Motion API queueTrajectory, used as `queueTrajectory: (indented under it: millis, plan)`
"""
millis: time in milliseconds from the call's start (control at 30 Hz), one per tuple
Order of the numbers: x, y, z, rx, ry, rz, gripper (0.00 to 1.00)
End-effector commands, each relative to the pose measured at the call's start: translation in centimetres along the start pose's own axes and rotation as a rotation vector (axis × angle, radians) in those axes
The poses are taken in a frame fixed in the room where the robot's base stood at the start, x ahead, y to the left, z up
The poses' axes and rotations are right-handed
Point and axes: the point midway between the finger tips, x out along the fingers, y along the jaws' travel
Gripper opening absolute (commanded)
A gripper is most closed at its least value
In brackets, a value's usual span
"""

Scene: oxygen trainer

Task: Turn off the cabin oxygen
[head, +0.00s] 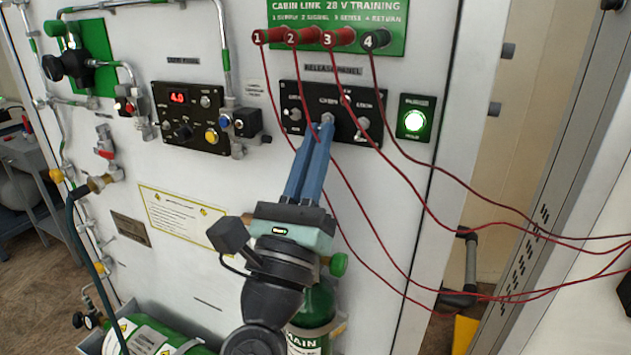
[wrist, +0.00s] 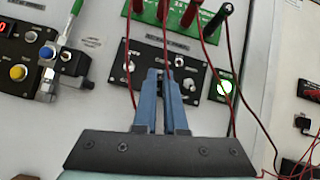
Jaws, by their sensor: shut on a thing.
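The black release panel (head: 371,92) is on the white wall, with a row of toggle switches. My gripper (head: 326,124) reaches up to it with its blue fingers shut on the middle toggle (head: 327,117), under a label that seems to read CABIN. In the wrist view the fingertips (wrist: 160,76) are close together at the panel (wrist: 141,47) and hide most of that toggle, so its tilt cannot be told. The left toggle (head: 295,113) and right toggle (head: 363,122) stand free on either side. A green lamp (head: 415,121) right of the panel is lit.
Red leads hang from the green link board (head: 400,12) above, crossing in front of the panel and beside my fingers. A second panel (head: 165,98) with a red display and yellow button is at left. A green cylinder (head: 316,305) stands below my gripper.

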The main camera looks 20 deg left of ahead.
Motion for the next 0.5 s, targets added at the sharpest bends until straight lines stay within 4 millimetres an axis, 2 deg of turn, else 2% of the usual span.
queueTrajectory:
  millis: [33,500]
  plan:
    - [-0.44,0.2,-0.54,-0.001,-0.019,-0.002,0.0]
    - [-0.1,0.15,-0.42,-0.008,-0.095,-0.015,0.0]
